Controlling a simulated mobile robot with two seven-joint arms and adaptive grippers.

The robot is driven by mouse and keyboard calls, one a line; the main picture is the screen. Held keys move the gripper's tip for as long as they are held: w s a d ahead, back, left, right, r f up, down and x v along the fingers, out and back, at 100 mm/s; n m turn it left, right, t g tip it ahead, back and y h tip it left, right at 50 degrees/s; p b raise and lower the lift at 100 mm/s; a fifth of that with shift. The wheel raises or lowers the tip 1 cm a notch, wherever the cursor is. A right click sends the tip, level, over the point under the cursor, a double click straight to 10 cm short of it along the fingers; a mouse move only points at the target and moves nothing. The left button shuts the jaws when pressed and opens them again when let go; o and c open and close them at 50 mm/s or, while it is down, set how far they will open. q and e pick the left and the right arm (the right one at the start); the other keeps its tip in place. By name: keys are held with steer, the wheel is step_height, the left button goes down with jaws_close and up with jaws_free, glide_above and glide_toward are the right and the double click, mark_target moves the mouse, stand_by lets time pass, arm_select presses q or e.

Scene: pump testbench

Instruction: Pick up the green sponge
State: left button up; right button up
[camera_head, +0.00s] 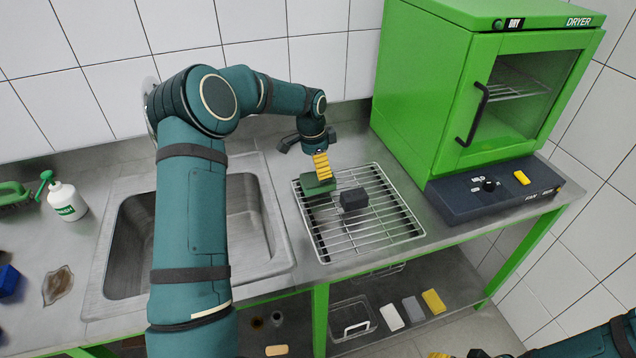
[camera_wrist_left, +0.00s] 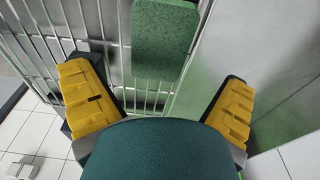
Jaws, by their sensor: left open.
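The green sponge (camera_head: 317,187) lies on the left part of the wire rack (camera_head: 388,240). My left gripper (camera_head: 321,165) is directly above it, pointing down, with yellow finger pads. In the left wrist view the sponge (camera_wrist_left: 166,45) appears as a speckled green slab ahead of my open left gripper (camera_wrist_left: 155,78), between the lines of its two spread fingers. I see no contact with the sponge. Part of my right gripper (camera_head: 455,354) shows at the bottom edge; its fingers are mostly cut off.
A dark block (camera_head: 354,200) sits on the rack just right of the sponge. The green dryer (camera_head: 430,90) stands behind and right, with a control panel (camera_head: 490,190) below. A sink (camera_head: 250,215) is left of the rack. White, grey and yellow blocks lie on the lower shelf.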

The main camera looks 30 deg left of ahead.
mark_target(318, 182)
arm_select(q)
step_height(318, 182, down, 5)
steer(key=shift+f+b, duration=0.1)
steer(key=shift+b, duration=0.2)
steer(key=c, duration=0.7)
